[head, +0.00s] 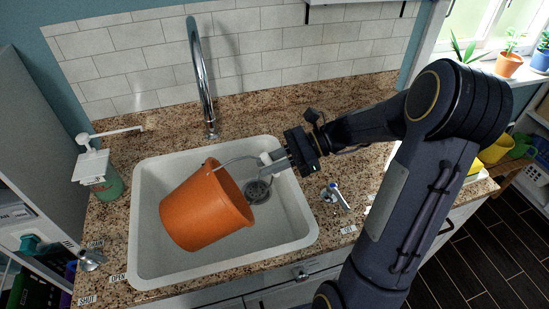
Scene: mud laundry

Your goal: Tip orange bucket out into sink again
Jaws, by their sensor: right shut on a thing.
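My right gripper is shut on a pale grip piece of the handle, over the back right part of the sink. The inside of the bucket shows only a little, and I see no water coming out. I cannot tell if the bucket touches the sink floor. My left gripper is not in view.
A tall chrome faucet (203,85) rises behind the sink. A green soap bottle (105,186) stands left on the granite counter (240,112). A metal lever (90,260) is at front left, and a blue-tipped tap handle (335,195) is right of the sink.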

